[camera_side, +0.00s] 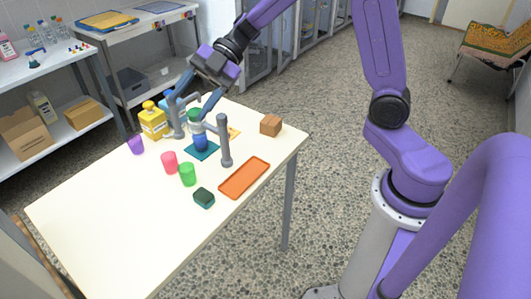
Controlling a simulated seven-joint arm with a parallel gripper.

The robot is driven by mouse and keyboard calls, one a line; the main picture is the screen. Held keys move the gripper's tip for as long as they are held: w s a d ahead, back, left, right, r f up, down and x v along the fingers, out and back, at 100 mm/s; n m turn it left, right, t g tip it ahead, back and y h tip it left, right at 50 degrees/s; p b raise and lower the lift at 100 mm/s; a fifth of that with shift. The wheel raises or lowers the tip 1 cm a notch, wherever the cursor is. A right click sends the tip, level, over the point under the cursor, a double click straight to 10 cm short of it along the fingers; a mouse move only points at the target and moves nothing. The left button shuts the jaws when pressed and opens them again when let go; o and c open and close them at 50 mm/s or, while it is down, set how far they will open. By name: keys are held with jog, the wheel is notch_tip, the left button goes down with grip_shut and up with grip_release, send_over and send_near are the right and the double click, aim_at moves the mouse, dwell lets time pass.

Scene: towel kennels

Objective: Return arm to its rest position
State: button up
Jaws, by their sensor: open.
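My gripper (194,104) hangs over the far part of the white table (95,225), with its two long fingers spread apart. I see nothing held between them. Below and between the fingers are a green round thing (194,115) and a blue jar or cup (201,143), the latter on a teal mat (207,154). Whether the fingertips touch anything is unclear from this angle. My purple arm arches from the right to the gripper.
Grey posts (225,145) stand close to the gripper. A yellow bottle (153,123), purple cup (136,144), pink cup (169,162), green cup (187,174), dark sponge (204,198), orange tray (245,178) and brown block (270,125) surround it. The near left tabletop is clear.

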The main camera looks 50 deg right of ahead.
jog(key=s+d+f+m+h, duration=0.2)
jog(key=s+d+m+h, duration=0.2)
jog(key=s, duration=0.5)
jog(key=s+d+f+m+h, duration=0.2)
jog(key=s+d+m+h, duration=0.2)
jog(key=s, duration=0.5)
jog(key=s+d+f+m+h, duration=0.2)
jog(key=s+d+m+h, duration=0.1)
jog(key=s, duration=0.6)
jog(key=shift+d+m+h, duration=0.4)
jog(key=shift+d+m, duration=0.1)
jog(key=shift+m, duration=0.2)
